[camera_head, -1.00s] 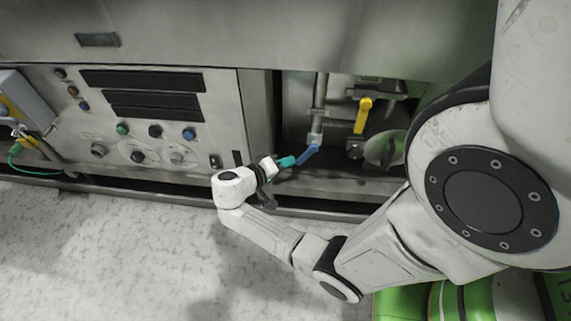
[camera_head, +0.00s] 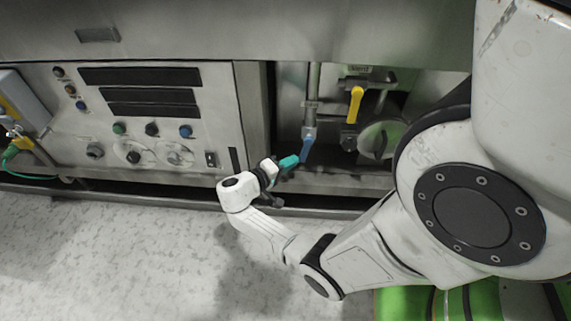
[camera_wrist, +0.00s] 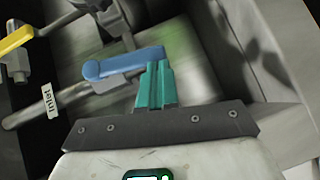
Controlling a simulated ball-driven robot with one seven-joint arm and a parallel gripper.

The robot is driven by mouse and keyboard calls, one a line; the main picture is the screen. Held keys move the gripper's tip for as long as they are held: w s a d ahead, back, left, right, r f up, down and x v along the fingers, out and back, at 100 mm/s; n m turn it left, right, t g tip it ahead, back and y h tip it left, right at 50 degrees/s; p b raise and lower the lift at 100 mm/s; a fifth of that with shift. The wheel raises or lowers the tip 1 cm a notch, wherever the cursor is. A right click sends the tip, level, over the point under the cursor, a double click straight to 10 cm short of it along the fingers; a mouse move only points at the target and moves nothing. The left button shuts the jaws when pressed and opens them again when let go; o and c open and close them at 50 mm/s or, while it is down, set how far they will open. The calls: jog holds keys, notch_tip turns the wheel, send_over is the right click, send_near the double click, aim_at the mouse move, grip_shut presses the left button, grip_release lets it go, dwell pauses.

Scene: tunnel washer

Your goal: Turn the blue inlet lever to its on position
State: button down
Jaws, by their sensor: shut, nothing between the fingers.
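The blue inlet lever (camera_head: 307,147) sits on a vertical metal pipe in the open bay. It points down and slightly left, nearly in line with the pipe. In the wrist view the blue lever (camera_wrist: 125,62) lies across the fingertips, near its free end. My gripper (camera_head: 291,161) has teal fingers and is at the left side of the lever's lower end. In the wrist view my gripper (camera_wrist: 158,68) is shut with its fingers together, holding nothing. Its tips appear to touch the lever's edge. An "Inlet" label (camera_wrist: 49,102) is on the pipe.
A yellow lever (camera_head: 356,104) stands right of the blue one, under its own label. A control panel (camera_head: 150,118) with knobs and buttons is at the left. A metal wall (camera_wrist: 240,45) stands close by the fingers. The speckled floor in front is clear.

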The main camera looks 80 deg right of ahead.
jog(key=shift+s+d+f, duration=0.1)
jog(key=shift+s+f, duration=0.3)
jog(key=shift+s, duration=0.3)
jog(key=shift+f, duration=0.1)
